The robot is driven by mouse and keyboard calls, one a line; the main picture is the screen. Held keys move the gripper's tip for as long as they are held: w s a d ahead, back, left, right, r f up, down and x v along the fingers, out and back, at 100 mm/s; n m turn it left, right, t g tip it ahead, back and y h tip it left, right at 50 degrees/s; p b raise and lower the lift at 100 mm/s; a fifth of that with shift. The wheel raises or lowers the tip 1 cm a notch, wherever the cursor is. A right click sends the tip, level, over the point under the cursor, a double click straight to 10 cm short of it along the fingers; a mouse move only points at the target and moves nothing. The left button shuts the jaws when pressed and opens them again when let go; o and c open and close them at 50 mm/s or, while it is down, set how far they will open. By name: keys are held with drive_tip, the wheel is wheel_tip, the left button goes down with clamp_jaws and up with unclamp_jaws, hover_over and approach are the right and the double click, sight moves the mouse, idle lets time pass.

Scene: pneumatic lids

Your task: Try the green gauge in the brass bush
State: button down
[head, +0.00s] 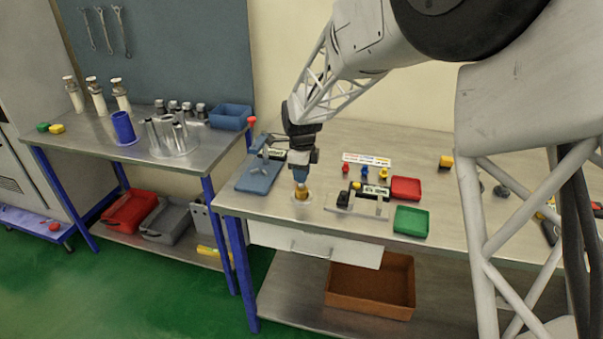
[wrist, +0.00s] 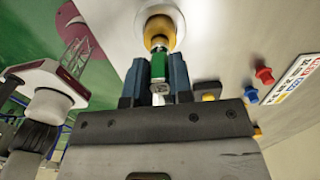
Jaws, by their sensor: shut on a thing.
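My gripper (head: 301,177) is over the front left part of the right-hand bench, pointing down. In the wrist view its two blue fingers (wrist: 156,88) are shut on the green gauge (wrist: 159,67), around its green handle. The brass bush (head: 301,194) stands on a pale round base just under my fingertips. It also shows in the wrist view (wrist: 157,26), straight beyond the gauge. The gauge's pale lower end lines up with the bush and overlaps it in the picture. I cannot tell how far it is inside the bore. In the head view the fingers hide the gauge.
A blue clamp plate (head: 259,177) is close on the left. A metal fixture plate (head: 345,207) is close on the right. Red, blue (head: 364,172) and yellow pieces stand before a label card (head: 367,159). Red (head: 406,187) and green (head: 411,221) trays are farther right.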

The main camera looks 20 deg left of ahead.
drive_tip(key=shift+r, duration=0.4)
idle(4.2)
drive_tip(key=shift+r, duration=2.4)
